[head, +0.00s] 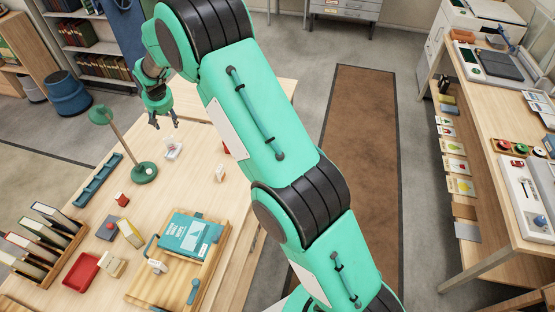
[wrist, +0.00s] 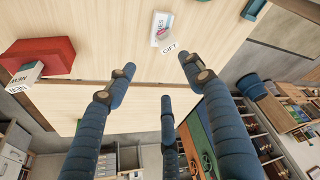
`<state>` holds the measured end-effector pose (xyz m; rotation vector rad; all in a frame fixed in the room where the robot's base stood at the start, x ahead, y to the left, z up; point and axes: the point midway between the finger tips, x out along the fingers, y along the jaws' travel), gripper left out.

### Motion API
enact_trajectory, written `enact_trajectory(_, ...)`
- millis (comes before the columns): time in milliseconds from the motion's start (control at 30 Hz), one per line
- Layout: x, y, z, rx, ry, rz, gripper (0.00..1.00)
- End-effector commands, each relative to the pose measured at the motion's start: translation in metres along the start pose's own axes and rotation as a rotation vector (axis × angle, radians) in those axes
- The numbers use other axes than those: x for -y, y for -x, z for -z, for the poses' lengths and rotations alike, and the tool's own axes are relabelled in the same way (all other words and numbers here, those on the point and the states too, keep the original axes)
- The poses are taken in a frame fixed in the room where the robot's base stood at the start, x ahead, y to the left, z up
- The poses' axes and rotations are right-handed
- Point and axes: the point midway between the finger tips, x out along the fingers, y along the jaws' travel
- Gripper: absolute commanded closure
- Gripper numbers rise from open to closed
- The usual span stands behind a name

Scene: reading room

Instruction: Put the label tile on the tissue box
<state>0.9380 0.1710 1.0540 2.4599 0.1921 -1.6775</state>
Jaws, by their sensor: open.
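My gripper (head: 164,122) is above the far end of the table, with its fingers spread and nothing between them; they also show in the wrist view (wrist: 158,82). A small white tile reading GIFT (wrist: 170,48) lies against a white packet-like thing with blue and red print (wrist: 161,27), just beyond the fingertips. In the head view this looks like one small white item (head: 172,151) just below my gripper. A red box (wrist: 45,55) with a white block reading NEW (wrist: 22,74) stands at left in the wrist view. I cannot tell which thing is the tissue box.
A green lamp (head: 145,172) stands left of my gripper, with a teal rack (head: 98,180) beside it. A wooden tray with a teal book (head: 189,236), a red tray (head: 82,271) and a book rack (head: 40,240) fill the near table. My arm hides part of its right side.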

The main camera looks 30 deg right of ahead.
Motion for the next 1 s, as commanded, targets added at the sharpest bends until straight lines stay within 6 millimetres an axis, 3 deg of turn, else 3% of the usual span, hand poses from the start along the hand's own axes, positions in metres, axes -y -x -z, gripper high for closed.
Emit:
enact_trajectory(100, -0.012, 0.045, -0.006, -0.008, -0.012, -0.003, 0.48)
enact_trajectory(467, -0.041, 0.164, -0.044, -0.025, -0.045, -0.009, 0.48)
enact_trajectory(1000, -0.07, 0.314, -0.138, -0.05, -0.093, -0.017, 0.48)
